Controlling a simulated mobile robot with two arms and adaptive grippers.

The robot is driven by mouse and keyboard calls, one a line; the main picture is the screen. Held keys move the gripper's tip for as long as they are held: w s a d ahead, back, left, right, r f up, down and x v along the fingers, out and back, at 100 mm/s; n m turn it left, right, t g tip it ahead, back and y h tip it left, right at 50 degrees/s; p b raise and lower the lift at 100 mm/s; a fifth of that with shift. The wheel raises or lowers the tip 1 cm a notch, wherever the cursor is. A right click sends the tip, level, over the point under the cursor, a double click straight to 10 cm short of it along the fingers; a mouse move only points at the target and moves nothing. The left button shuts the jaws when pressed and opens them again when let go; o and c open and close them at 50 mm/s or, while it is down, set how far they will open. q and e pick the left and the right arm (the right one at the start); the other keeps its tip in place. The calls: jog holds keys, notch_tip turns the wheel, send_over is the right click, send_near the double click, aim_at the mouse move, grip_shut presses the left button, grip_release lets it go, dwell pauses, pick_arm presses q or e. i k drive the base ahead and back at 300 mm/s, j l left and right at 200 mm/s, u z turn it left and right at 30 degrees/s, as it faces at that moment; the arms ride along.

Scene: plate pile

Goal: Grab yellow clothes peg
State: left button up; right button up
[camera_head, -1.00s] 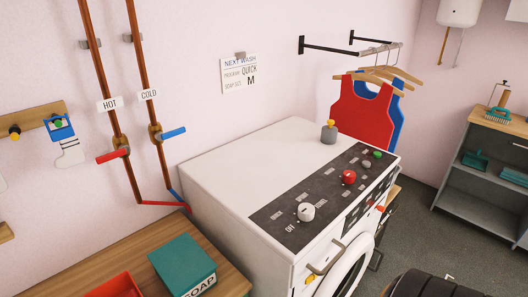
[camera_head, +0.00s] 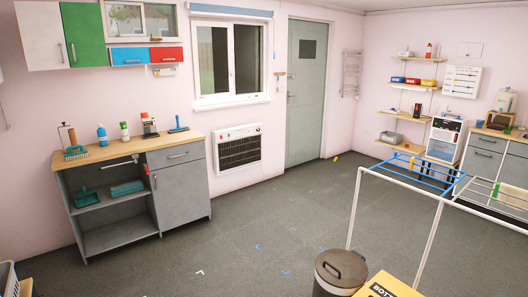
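A small orange-yellow item (camera_head: 411,161) sits on the blue bars of the white drying rack (camera_head: 354,208) at the right of the head view. It may be a clothes peg, but it is too small to tell for sure. A green item (camera_head: 495,190) is on the rack's white bars at the far right. Neither of my grippers is in view.
A dark lidded bin (camera_head: 341,270) and a yellow box (camera_head: 388,287) stand in front of the rack. A grey workbench (camera_head: 183,190) is at the left and a heater (camera_head: 239,149) hangs on the wall. The grey floor (camera_head: 230,238) between is largely open.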

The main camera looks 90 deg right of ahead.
aim_at(412, 160)
jog(key=z, duration=2.6)
